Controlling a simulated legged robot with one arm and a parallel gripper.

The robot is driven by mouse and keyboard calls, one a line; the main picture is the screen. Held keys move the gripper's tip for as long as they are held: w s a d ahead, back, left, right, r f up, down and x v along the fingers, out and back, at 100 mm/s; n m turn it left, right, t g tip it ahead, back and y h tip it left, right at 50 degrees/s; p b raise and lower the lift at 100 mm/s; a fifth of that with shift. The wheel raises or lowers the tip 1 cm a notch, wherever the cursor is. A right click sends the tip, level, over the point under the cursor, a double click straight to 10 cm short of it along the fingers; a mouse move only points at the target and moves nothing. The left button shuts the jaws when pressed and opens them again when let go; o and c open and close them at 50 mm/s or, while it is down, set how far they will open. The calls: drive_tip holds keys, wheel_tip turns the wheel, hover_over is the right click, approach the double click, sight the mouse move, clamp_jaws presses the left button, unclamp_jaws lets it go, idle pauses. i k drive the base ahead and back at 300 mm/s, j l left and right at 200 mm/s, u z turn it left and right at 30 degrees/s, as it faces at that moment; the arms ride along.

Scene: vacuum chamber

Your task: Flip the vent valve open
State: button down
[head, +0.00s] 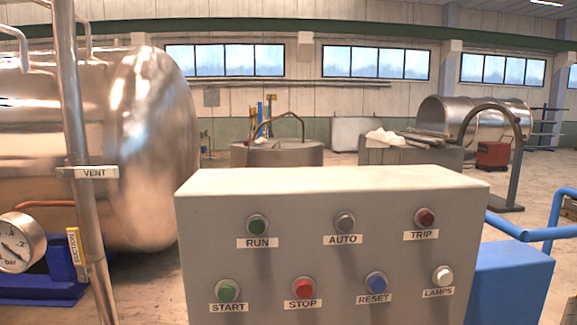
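A vertical metal pipe (80,130) stands at the left and carries a white label reading VENT (96,172). No valve handle shows on the part of this pipe in view, so I cannot tell whether the vent valve is open or shut. A large shiny steel chamber (150,140) lies behind the pipe. My gripper is not in the head view.
A grey control box (330,210) with labelled buttons and lamps fills the front middle. A pressure gauge (20,243) and a yellow SUCTION tag (75,253) are at lower left. Blue pipework (520,232) stands at right.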

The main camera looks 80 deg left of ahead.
sight(93, 172)
drive_tip(key=u, duration=3.45)
